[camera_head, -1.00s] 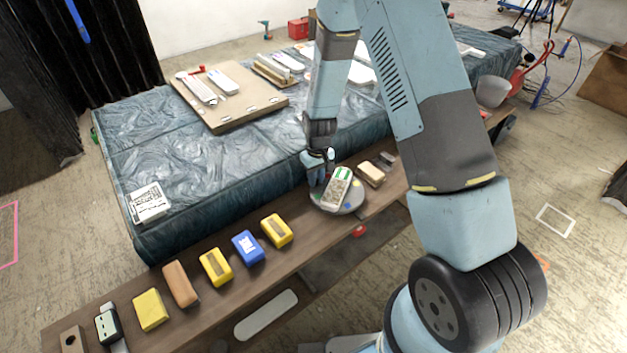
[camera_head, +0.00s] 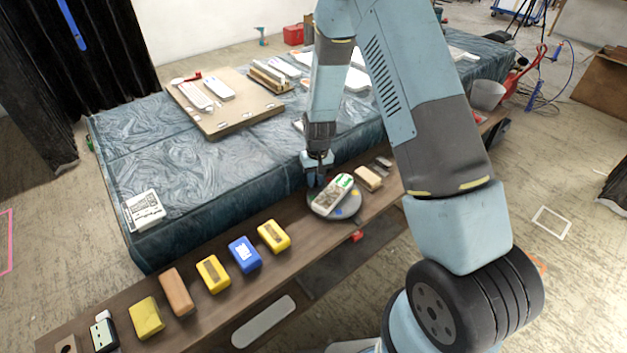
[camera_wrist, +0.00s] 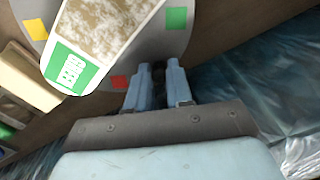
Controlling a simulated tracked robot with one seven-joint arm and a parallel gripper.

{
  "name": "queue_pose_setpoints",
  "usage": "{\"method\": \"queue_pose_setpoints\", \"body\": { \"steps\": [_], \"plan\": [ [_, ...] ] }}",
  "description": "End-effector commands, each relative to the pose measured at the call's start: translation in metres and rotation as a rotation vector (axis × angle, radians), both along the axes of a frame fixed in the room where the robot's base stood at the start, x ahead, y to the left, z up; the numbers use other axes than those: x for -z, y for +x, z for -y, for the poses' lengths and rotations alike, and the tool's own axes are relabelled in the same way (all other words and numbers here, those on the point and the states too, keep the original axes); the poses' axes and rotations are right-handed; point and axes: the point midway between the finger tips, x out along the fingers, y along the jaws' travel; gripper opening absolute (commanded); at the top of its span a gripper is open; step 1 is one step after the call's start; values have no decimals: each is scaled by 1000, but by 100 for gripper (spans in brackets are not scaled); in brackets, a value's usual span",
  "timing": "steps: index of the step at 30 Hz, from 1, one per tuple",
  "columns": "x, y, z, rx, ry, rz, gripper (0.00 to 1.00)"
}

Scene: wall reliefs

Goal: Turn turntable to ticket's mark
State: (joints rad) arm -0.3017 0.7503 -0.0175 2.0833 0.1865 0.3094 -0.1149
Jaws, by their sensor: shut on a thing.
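The turntable (camera_head: 325,211) is a grey disc on the brown wooden ledge, with coloured patches near its rim. Yellow and blue patches show in the head view; red, green and yellow ones show on it in the wrist view (camera_wrist: 180,45). A white, green-ended block with a mottled top (camera_head: 331,194) lies across the disc. My gripper (camera_head: 317,183) is at the disc's far left rim. In the wrist view, my gripper (camera_wrist: 159,70) is shut on a small dark knob at the rim, mostly hidden by the fingers. A white card with dark print (camera_head: 145,210), possibly the ticket, lies on the blue-grey padded surface; its mark is too small to read.
A tan block (camera_head: 368,178) lies close right of the turntable. Yellow, blue and brown blocks line the ledge (camera_head: 205,309) to the left. A board with white pieces (camera_head: 222,120) lies on the padded surface behind.

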Motion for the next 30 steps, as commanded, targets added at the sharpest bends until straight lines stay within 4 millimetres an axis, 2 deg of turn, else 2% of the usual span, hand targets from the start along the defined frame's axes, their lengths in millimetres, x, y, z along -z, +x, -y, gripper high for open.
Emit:
{"method": "queue_pose_setpoints", "body": {
  "steps": [9,10,18,26,30],
  "plan": [
    [0,0,2,2,-1,0,0],
    [0,0,2,2,-1,0,22],
    [0,0,1,1,-1,-1,46],
    [-1,0,1,1,0,0,46],
    [-12,0,1,0,0,1,46]
  ]
}}
